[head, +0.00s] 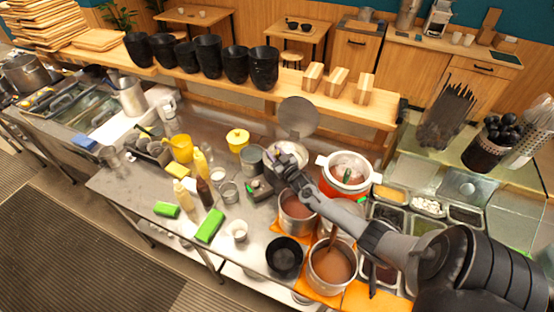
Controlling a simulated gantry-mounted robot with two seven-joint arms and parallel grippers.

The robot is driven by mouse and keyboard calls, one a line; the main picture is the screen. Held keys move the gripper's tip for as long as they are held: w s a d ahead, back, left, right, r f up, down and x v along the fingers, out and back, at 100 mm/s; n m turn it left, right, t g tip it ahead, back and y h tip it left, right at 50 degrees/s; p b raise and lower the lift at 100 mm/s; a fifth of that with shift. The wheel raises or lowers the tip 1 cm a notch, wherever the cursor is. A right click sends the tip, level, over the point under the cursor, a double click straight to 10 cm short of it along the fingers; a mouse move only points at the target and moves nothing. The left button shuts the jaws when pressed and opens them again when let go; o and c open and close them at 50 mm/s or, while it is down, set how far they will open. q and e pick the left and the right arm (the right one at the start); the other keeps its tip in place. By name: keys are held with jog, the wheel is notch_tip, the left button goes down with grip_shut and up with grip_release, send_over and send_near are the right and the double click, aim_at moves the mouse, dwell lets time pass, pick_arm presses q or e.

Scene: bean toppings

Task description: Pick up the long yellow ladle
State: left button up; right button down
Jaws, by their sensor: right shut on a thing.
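My right arm reaches in from the lower right, and its gripper (284,160) is over the counter, in front of a round grey lid (298,116). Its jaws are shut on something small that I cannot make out. I cannot clearly identify a long yellow ladle. A tan-brown handle (331,238) stands tilted in a pot of brown food (331,268) at the front; whether it is the ladle I cannot tell. My left gripper is not in view.
A red-orange pot (347,174) with a white rim stands right of the gripper. A second brown-filled pot (297,210) and a black bowl (285,256) are near. Black cups (207,54) line the back shelf.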

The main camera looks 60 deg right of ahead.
notch_tip(320, 180, up, 10)
dwell(0.7)
jog(key=shift+f+b, duration=0.15)
jog(key=shift+b, duration=0.15)
jog(key=d+f+b, duration=0.3)
jog(key=f+b, duration=0.5)
jog(key=shift+w+d+f, duration=0.15)
jog(key=shift+w+f, duration=0.1)
dwell(0.4)
dwell(0.4)
dwell(0.6)
